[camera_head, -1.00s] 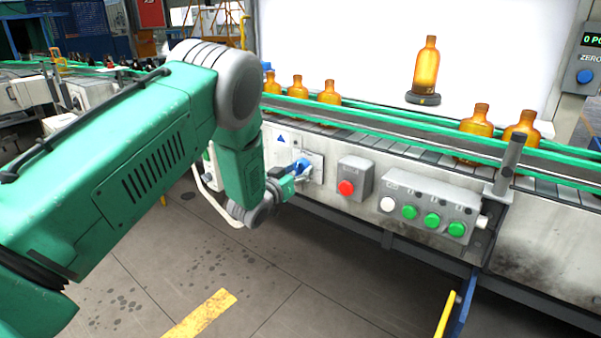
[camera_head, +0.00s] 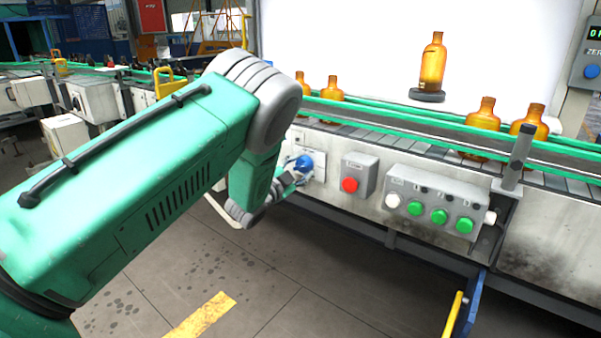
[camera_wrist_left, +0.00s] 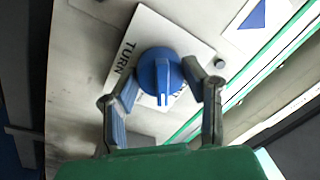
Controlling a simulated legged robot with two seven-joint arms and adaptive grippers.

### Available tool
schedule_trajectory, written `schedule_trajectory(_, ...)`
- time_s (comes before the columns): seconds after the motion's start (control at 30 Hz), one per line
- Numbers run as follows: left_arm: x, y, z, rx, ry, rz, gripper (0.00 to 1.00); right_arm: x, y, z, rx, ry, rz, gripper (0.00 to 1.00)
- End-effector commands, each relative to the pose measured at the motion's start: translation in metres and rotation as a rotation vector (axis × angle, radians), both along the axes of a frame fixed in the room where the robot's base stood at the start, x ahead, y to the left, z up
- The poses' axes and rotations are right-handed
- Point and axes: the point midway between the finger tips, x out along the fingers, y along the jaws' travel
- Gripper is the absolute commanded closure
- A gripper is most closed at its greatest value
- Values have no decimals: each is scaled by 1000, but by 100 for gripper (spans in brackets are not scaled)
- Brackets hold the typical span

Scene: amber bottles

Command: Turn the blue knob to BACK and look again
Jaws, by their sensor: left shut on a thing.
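The blue knob (camera_head: 304,163) sits on a white plate (camera_wrist_left: 199,57) on the front of the conveyor. In the left wrist view the knob (camera_wrist_left: 160,68) shows a raised grip with a pale line pointing to the bottom of the picture. The word TURN is printed beside it; I see no BACK label. My left gripper (camera_head: 291,183) is at the knob. Its two fingers (camera_wrist_left: 162,88) stand on either side of the knob and are shut on it. My right gripper is not in view.
Right of the knob are a red button (camera_head: 350,185) and a grey box (camera_head: 432,196) with one white and several green buttons. Amber bottles (camera_head: 331,89) stand along the green-railed conveyor. One bottle (camera_head: 432,62) stands on a dark round base before a white panel (camera_head: 350,45).

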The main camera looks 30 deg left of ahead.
Motion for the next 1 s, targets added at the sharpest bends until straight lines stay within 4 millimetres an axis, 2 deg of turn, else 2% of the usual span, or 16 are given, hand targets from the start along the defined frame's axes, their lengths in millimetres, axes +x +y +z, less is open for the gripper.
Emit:
schedule_trajectory(0.5, 1, -2, 0, 421, -39, -3, 89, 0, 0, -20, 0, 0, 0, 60)
schedule_trajectory(1.0, 1, -2, -1, 560, -46, -4, 89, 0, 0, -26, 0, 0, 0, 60)
